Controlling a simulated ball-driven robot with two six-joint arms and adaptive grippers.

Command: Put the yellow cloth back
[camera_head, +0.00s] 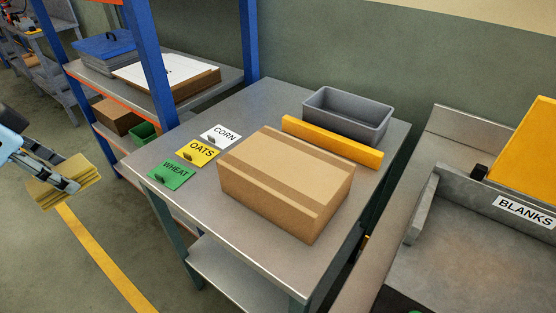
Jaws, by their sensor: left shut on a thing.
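The yellow cloth (47,196), a folded, layered pad, is at the left edge of the head view. My left gripper (72,180) is shut on it and holds it in the air over the floor, left of the metal table and apart from it. The fingers cover part of the cloth. My right gripper is not in view.
A blue-post shelf (152,62) stands behind left. A BLANKS tray (470,245) is right.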

